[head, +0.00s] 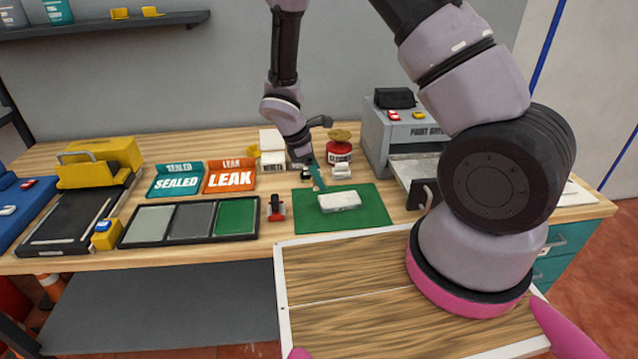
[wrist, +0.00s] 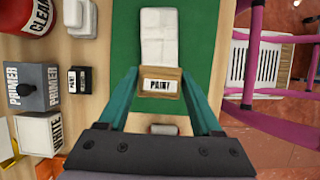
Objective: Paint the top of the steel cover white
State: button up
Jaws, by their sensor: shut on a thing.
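The steel cover (head: 340,202) is a pale, whitish block lying flat on a green mat (head: 372,205). In the wrist view, the cover (wrist: 158,35) shows a mostly white top with faint patches. A white box marked WHITE (wrist: 38,137) stands off the mat.
A PRIMER block (wrist: 33,87) and a red cleaner jar (head: 339,152) stand behind the mat. A grey machine (head: 378,140) is at right. A tray with grey and green panels (head: 190,222) and a small red item (head: 277,209) are at left. The mat's front is clear.

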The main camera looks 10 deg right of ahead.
jog(key=shift+r, duration=1.05)
jog(key=shift+w, duration=0.15)
